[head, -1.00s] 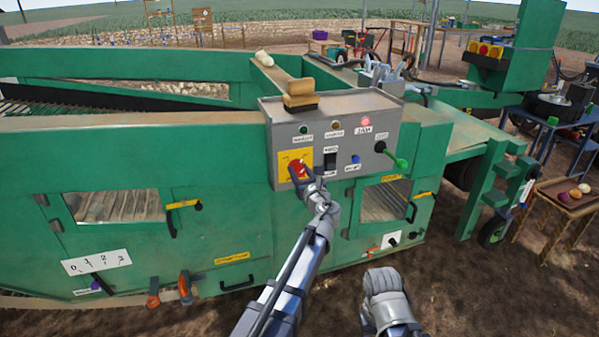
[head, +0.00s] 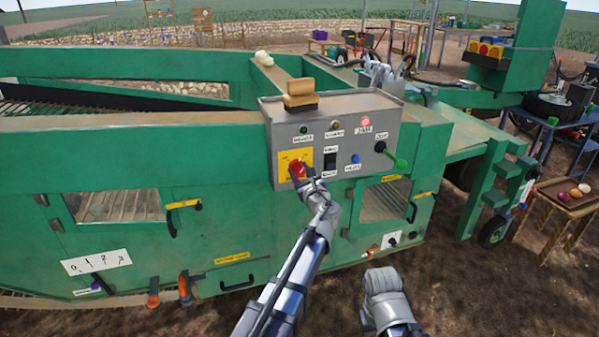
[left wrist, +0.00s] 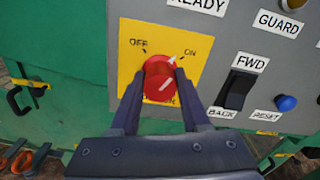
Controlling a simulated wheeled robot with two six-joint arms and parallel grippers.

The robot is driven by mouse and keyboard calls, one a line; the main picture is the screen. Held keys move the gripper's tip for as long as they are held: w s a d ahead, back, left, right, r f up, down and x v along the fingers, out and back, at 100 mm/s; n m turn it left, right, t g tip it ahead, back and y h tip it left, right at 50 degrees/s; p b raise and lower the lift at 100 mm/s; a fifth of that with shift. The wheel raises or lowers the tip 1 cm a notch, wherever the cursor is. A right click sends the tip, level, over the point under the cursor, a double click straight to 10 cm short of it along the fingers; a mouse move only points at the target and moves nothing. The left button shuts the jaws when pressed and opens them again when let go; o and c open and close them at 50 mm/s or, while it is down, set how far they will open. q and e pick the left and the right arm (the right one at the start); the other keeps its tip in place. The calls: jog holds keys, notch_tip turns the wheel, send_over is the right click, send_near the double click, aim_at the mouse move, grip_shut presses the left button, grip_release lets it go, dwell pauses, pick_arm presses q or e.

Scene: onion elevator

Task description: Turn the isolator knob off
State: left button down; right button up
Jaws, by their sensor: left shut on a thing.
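The red isolator knob (left wrist: 159,79) sits on a yellow plate marked OFF at left and ON at right. Its white pointer line leans up and right, towards ON. In the head view the knob (head: 298,168) is on the left of the grey control box (head: 345,142). My left gripper (left wrist: 158,84) is shut on the knob, one finger at each side. In the head view my left gripper (head: 306,177) reaches up to it from below and hides part of the plate. Part of my right arm shows at the bottom, with no fingers visible.
A black FWD/BACK rocker switch (left wrist: 235,90) and a blue RESET button (left wrist: 286,103) are close to the right of the knob. A green-handled lever (head: 398,161) sticks out further right. A wooden-handled brush (head: 300,94) lies on top of the box.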

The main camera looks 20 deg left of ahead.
pick_arm(q)
jog(key=n, duration=1.1)
jog(key=shift+s+f+n, duration=0.1)
jog(key=shift+n, duration=1.7)
jog(key=shift+c, duration=1.9)
grip_release()
jog(key=v, duration=0.7)
jog(key=shift+s+d, duration=0.2)
jog(key=shift+s, duration=0.1)
